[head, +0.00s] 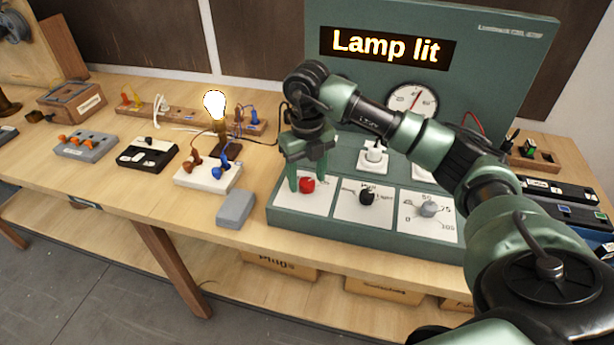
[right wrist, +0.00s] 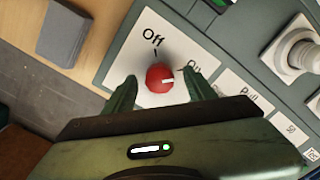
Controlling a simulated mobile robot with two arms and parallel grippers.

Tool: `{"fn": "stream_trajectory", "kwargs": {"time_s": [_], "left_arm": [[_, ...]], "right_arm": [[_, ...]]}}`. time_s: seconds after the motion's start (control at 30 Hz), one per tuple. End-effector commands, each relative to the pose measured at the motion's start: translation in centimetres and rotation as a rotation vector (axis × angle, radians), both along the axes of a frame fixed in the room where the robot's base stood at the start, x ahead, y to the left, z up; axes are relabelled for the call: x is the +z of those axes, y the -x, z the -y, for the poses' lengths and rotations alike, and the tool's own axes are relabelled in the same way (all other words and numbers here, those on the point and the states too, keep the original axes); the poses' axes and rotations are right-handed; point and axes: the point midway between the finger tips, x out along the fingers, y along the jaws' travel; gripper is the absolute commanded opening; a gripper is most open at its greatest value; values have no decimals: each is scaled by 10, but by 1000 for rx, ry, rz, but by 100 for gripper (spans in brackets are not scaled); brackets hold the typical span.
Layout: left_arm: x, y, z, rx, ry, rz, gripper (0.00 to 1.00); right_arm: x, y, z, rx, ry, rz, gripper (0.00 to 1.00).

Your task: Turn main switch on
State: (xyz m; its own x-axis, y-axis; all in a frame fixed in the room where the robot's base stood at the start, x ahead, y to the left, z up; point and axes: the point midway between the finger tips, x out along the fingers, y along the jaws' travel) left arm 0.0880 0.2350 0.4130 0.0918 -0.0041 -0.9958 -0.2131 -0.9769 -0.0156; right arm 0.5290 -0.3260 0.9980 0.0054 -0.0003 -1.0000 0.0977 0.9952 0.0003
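The main switch is a red round knob (head: 307,185) on a white plate at the left of the green panel. In the right wrist view the red knob (right wrist: 160,77) has a white mark pointing right, toward the partly hidden "On" label; "Off" is printed above it. My right gripper (head: 307,181) is open, its fingers on either side of the knob. In the right wrist view gaps show between the knob and both fingertips (right wrist: 163,98). The bulb (head: 215,104) glows, and the display (head: 388,47) reads "Lamp lit". My left gripper is not in view.
A black knob (head: 367,197) and a grey dial (head: 428,209) sit to the right on the panel. A grey block (head: 236,209) and a white terminal block (head: 207,178) with wires stand to the left. The front left of the wooden bench (head: 130,200) is clear.

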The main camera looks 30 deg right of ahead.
Motion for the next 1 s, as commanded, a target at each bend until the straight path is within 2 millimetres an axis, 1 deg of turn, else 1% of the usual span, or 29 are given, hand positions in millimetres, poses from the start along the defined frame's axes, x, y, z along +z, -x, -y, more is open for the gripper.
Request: {"fn": "stream_trajectory", "kwargs": {"time_s": [0.27, 0.37, 0.47, 0.6, 0.73, 0.87, 1.0], "left_arm": [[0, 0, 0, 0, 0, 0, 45], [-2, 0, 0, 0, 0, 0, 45], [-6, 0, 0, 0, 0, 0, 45], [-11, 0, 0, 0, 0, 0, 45], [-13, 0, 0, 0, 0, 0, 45], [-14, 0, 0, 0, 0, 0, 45], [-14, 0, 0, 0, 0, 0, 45]], "right_arm": [[-1, 1, -1, 3, 0, -4, 55], [4, 0, -1, 3, -1, -2, 55], [17, 0, -1, 2, -1, 1, 55], [42, -1, -1, 3, -1, 2, 55], [63, -1, -1, 2, -1, 2, 55], [74, 0, 0, 2, -1, -1, 55], [77, 1, 0, 2, 0, -3, 55]]}}
